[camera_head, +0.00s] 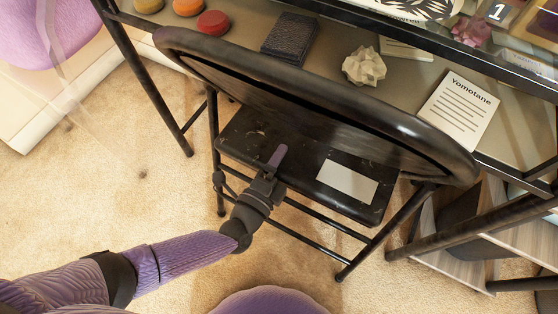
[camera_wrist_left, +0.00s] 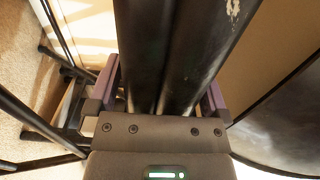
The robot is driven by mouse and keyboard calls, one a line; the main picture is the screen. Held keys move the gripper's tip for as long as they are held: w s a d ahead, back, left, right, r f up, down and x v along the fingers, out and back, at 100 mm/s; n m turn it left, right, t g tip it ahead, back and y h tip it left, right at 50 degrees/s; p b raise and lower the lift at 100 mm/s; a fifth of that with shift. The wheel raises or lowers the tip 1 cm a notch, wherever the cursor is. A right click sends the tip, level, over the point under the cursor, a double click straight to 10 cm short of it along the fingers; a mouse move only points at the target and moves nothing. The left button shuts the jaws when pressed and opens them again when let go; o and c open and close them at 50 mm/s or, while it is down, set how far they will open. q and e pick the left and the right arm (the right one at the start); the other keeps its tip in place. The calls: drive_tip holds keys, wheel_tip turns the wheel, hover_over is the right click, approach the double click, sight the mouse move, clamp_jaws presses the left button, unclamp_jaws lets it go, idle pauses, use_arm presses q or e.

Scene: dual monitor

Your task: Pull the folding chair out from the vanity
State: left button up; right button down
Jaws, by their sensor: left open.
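In the left wrist view the left gripper (camera_wrist_left: 160,98) is open, one finger on each side of a black part of the chair (camera_wrist_left: 185,45). Contact cannot be told. My right gripper is not in view.
Vanity legs and rails (camera_head: 152,88) stand left and right of the chair. A dark box (camera_head: 289,38), a pale crystal (camera_head: 364,66) and a card (camera_head: 458,110) lie on the vanity. Wooden boards (camera_head: 450,245) are at lower right. Carpet (camera_head: 110,195) is clear at left.

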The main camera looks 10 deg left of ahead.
use_arm(q)
clamp_jaws()
drive_tip(key=shift+s+a, duration=0.1)
idle(0.4)
